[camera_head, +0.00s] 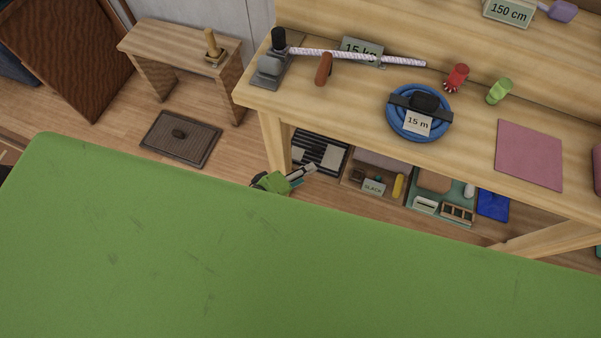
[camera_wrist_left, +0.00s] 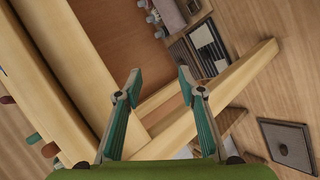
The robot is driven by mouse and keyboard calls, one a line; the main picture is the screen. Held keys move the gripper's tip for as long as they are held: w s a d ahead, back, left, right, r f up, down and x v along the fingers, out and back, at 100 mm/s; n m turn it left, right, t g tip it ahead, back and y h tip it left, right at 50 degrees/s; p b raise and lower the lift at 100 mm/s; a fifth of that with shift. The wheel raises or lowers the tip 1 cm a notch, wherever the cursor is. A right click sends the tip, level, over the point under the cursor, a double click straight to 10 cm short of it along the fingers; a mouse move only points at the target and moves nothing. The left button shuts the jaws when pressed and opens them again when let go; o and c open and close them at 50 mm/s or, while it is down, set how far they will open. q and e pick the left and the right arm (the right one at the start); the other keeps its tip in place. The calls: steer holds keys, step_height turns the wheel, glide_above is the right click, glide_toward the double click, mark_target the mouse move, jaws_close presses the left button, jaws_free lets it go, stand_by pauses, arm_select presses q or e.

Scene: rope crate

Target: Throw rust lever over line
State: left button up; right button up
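The rust lever (camera_head: 323,69) is an orange-brown handle on the workbench, tilted slightly, just in front of the line. The line (camera_head: 365,57) is a whitish twisted rope running rightward along the bench top from a grey-and-black fitting (camera_head: 270,66). My left gripper (camera_head: 309,171) is low in front of the bench, near its left leg and well below the lever, touching neither. In the left wrist view its teal fingers (camera_wrist_left: 160,92) are spread with nothing between them. My right gripper is not in view.
The bench (camera_head: 350,101) also holds a blue coil (camera_head: 396,123) labelled 15 m, red and green pieces, and a pink mat (camera_head: 529,155). Bins fill the shelf below. A small stool (camera_head: 165,45) and floor mat (camera_head: 180,139) are at left. The head view's lower part is blocked.

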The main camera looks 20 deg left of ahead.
mark_target(323, 74)
arm_select(q)
steer(key=c, duration=0.4)
steer(key=shift+w+a+r+n+t+b, duration=0.15)
steer(key=shift+w+a+r+t+b, duration=0.1)
steer(key=shift+w+a+r+t, duration=0.25)
steer(key=shift+w+a+r+n+t+b, duration=0.15)
steer(key=shift+w+a+r+t+b, duration=0.1)
steer(key=shift+a+r, duration=0.35)
jaws_close()
steer(key=w+a+r+n+t+y+b, duration=0.1)
steer(key=w+a+r+n+t, duration=0.2)
steer(key=r, duration=0.6)
steer(key=w+a+r+n+t+y+b, duration=0.15)
steer(key=a+r+t, duration=0.25)
steer(key=r, duration=0.6)
steer(key=shift+n+h, duration=0.45)
steer(key=shift+h, duration=0.1)
steer(key=p+x, duration=0.1)
steer(key=x, duration=0.3)
steer(key=p+x, duration=0.1)
steer(key=x, duration=0.3)
steer(key=shift+w+f, duration=0.15)
steer(key=shift+f, duration=0.05)
steer(key=d, duration=0.2)
steer(key=d+p, duration=0.1)
steer(key=shift+w+d+f, duration=0.1)
steer(key=shift+w, duration=0.2)
steer(key=shift+d, duration=0.5)
